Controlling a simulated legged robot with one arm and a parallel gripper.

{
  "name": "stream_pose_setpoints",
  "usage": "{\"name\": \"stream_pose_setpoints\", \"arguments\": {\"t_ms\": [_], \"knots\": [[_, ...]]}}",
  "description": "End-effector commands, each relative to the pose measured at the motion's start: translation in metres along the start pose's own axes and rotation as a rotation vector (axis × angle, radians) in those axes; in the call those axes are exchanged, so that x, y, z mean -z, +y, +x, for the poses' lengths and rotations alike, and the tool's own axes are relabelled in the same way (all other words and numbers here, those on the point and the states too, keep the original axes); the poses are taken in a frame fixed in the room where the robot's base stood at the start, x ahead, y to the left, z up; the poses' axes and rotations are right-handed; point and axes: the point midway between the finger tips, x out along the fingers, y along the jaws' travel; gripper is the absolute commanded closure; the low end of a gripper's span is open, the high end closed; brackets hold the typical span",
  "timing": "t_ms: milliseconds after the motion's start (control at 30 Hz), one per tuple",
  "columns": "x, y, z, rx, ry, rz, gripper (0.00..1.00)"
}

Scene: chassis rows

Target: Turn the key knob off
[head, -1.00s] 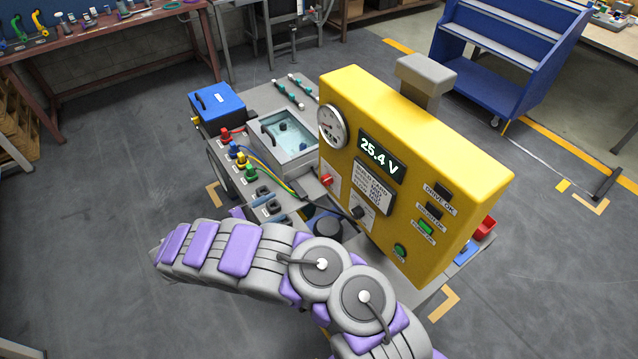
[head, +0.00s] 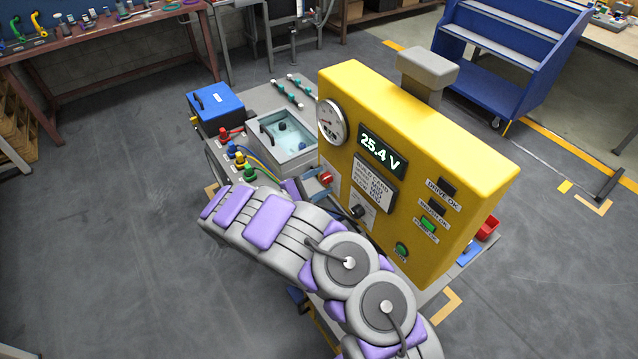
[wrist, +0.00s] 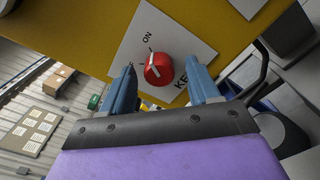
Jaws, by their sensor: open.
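The key knob (wrist: 158,70) is a red round knob on a white plate marked ON and KEY, on the yellow panel. Its pale pointer mark lies toward the ON label in the wrist view. The knob also shows in the head view (head: 326,177), at the lower left of the panel. My gripper (wrist: 165,82) is open, with one blue finger on each side of the knob in the wrist view. I cannot tell whether either finger touches it. In the head view my gripper (head: 312,184) is partly hidden by my arm and sits close to the knob.
The yellow panel (head: 440,130) shows 25.4 V, with a gauge (head: 332,121), a black knob (head: 357,211) and a green button (head: 401,249). Coloured connectors (head: 249,172) with cables stand left of my gripper. A blue box (head: 216,107) is further back. Floor is clear at left.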

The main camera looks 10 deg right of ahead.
Motion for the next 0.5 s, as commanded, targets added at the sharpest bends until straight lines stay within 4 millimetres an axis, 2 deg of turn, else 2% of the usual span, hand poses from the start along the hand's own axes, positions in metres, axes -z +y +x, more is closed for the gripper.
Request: {"name": "stream_pose_setpoints", "arguments": {"t_ms": [300,500], "knots": [[-0.0002,0.0003,0.0025,0.0,0.0,0.0,0.39],[-0.0003,0.0004,0.0025,-0.001,-0.001,0.0,0.57]]}}
